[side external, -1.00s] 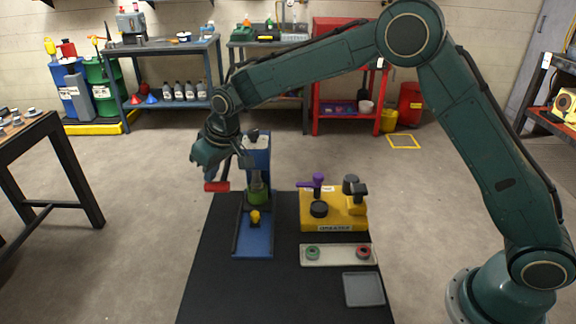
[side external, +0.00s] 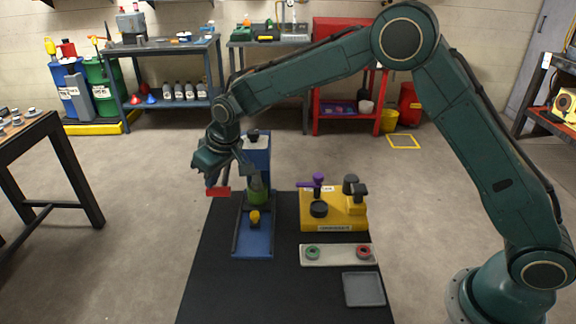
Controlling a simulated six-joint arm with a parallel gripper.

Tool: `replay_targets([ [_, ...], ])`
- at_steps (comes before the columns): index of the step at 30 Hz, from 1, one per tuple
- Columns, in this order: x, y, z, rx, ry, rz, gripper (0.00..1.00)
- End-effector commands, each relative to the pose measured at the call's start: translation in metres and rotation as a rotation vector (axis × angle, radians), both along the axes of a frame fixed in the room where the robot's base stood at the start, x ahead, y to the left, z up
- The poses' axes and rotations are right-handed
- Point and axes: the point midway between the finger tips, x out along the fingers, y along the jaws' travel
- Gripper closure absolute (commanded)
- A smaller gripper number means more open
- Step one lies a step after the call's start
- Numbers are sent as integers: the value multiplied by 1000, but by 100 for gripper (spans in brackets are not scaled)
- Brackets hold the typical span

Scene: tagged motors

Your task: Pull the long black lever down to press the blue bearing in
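A blue press (side external: 257,160) stands upright on a blue base (side external: 253,240) on the black mat. A green part (side external: 258,191) sits under its ram. A yellow knob (side external: 254,216) stands in front of it. My gripper (side external: 215,180) points down just left of the press column, at a red grip (side external: 218,191). The red grip looks like the end of the press lever, but the lever's black arm is largely hidden by my gripper. The fingers are too small and dark to show whether they are closed on it. I cannot make out the blue bearing.
A yellow fixture (side external: 335,212) with a purple handle (side external: 318,179) stands right of the press. A pale tray (side external: 337,255) holds a green ring (side external: 313,252) and a red ring (side external: 364,252). An empty grey tray (side external: 363,290) lies nearer. The mat's front left is clear.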

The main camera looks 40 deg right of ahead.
Motion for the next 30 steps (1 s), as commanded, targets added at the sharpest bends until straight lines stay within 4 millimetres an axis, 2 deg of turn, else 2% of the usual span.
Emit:
replay_targets([
  [17,-1,0,-5,-2,6,1,100],
  [30,0,-1,-16,-1,6,1,100],
])
